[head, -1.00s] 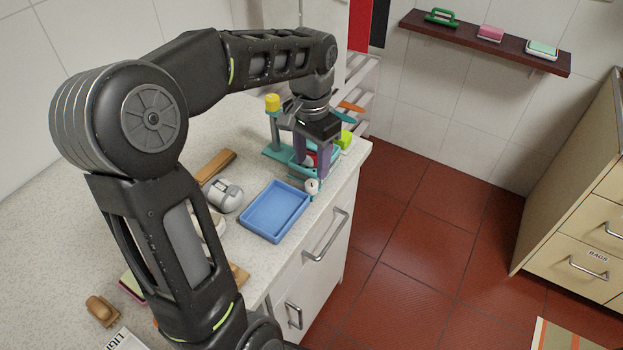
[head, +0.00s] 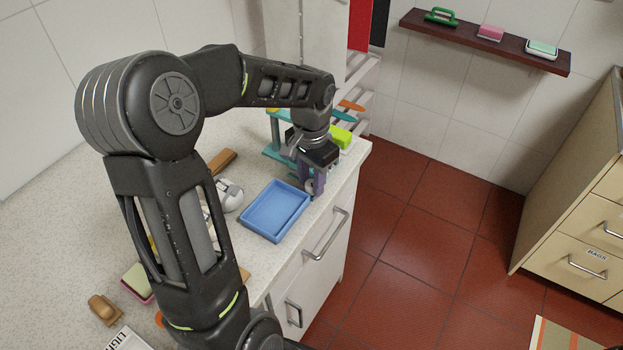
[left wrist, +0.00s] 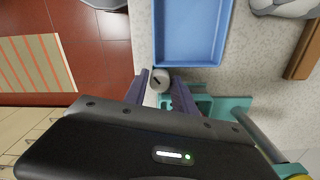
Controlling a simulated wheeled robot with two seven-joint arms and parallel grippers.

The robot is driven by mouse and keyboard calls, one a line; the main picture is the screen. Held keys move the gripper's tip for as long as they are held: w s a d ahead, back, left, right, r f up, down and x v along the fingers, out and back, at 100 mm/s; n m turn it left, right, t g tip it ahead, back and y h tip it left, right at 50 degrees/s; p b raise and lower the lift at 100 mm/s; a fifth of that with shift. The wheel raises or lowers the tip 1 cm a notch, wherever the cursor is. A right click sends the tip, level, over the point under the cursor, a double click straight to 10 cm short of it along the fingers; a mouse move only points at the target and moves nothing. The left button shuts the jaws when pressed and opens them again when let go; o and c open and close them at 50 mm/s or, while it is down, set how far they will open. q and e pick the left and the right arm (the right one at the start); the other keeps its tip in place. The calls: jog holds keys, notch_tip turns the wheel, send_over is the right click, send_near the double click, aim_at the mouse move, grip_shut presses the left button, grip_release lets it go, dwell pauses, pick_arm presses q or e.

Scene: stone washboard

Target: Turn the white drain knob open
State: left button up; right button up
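In the head view the knob (head: 310,186) is mostly hidden by my fingers. My left gripper (head: 313,188) points down at the counter's front edge. In the left wrist view the gripper (left wrist: 161,82) has its purple fingers apart, one on either side of the knob. I cannot tell whether either finger touches it. My right gripper is not in view.
A blue tray (head: 275,211) lies beside the gripper. A teal stand (head: 276,152) and a yellow-green block (head: 340,136) are behind it. A grey-white rounded object (head: 231,195) and a brown wooden piece (head: 221,161) lie left.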

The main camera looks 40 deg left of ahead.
aim_at(311, 183)
pick_arm(q)
grip_shut()
jog(key=shift+f+n+b, duration=0.1)
jog(key=shift+n+b, duration=0.45)
jog(key=shift+n, duration=0.45)
jog(key=shift+n+b, duration=0.3)
jog(key=shift+n, duration=0.9)
jog(key=shift+o, duration=2)
grip_release()
jog(key=shift+r, duration=0.25)
notch_tip(311, 183, up, 8)
jog(key=shift+f+b, duration=0.2)
jog(key=shift+b, duration=0.1)
